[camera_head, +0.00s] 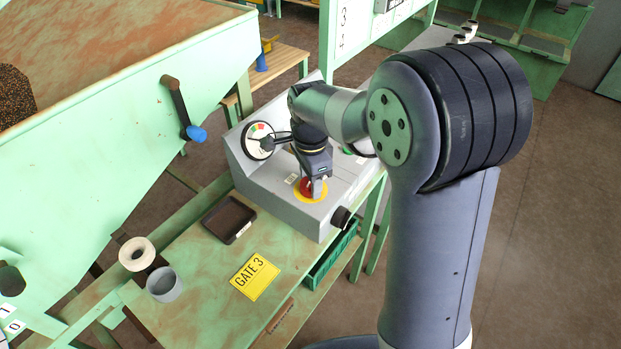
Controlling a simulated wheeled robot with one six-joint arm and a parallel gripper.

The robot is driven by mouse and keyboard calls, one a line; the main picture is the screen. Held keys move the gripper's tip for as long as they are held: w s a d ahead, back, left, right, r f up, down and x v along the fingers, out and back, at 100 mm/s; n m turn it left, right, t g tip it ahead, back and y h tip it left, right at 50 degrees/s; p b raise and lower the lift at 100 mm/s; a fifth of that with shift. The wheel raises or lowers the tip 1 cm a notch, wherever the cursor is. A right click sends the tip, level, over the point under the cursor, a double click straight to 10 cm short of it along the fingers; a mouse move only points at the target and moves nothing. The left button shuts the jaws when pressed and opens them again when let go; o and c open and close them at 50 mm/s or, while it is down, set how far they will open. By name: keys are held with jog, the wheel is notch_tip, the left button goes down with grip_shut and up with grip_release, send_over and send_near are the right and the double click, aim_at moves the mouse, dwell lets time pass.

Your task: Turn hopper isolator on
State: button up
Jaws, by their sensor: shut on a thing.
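A grey control box (262,182) stands on the green bench. A red knob (307,188) on a round yellow plate (303,197) sits on its top near the front; it looks like the isolator, but no label on it can be read. My gripper (315,185) points down at the knob and is shut on it. The fingers hide part of the knob, so its exact angle cannot be told.
A dial gauge (258,140) is on the box's sloped back and a black knob (340,217) on its side. A dark tray (229,219), grey cup (164,284), pale roll (136,253) and yellow GATE 3 sign (255,277) lie nearby. A green hopper (130,130) rises left.

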jog(key=shift+m, duration=0.5)
jog(key=o, duration=1)
notch_tip(320, 180, up, 11)
jog(key=shift+f+b, duration=0.1)
jog(key=shift+b, duration=0.35)
